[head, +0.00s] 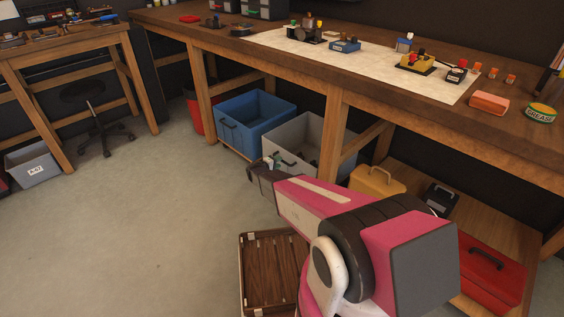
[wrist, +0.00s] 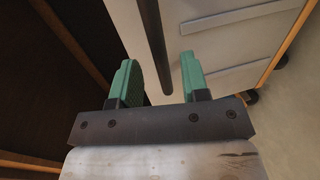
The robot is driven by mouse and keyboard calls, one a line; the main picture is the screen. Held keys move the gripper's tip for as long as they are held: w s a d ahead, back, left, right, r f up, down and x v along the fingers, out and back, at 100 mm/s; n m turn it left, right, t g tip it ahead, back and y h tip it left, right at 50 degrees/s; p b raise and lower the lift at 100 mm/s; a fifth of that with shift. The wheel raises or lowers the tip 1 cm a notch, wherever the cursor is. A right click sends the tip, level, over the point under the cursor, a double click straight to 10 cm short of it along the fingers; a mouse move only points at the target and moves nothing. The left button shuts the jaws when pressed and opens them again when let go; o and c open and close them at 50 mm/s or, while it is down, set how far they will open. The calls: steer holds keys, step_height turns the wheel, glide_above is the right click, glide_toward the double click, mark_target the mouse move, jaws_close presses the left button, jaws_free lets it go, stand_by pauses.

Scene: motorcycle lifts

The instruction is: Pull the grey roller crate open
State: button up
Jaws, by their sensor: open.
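The grey roller crate (head: 333,128) stands under the workbench, right of a blue crate, in the head view. My gripper (head: 277,160) is at its front, and my arm hides part of that front. In the wrist view the pale grey crate face (wrist: 205,35) with raised ribs fills the upper middle. A dark bar handle (wrist: 152,35) runs down between the two green fingers of my gripper (wrist: 158,58). The fingers are apart, one on each side of the bar, with a visible gap to it on both sides.
The blue crate (head: 228,137) is close on the left. A bench leg (head: 334,130) stands in front of the grey crate's right part. A yellow case (head: 377,183) sits on the low shelf to the right. A brown slatted crate (head: 268,275) is nearer me.

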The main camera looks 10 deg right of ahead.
steer(key=shift+x, duration=1.85)
jaws_close()
steer(key=f+v, duration=0.3)
steer(key=v, duration=1.1)
steer(key=a+f+v, duration=0.1)
steer(key=f+v, duration=0.1)
steer(key=v, duration=1.1)
steer(key=s+f+v, duration=0.1)
steer(key=f+v, duration=0.2)
steer(key=v, duration=1.1)
steer(key=shift+s+a+f, duration=0.25)
steer(key=shift+a+f, duration=0.05)
steer(key=shift+a, duration=0.2)
jaws_free()
steer(key=v, duration=1)
steer(key=shift+s+a, duration=0.2)
steer(key=shift+a, duration=0.1)
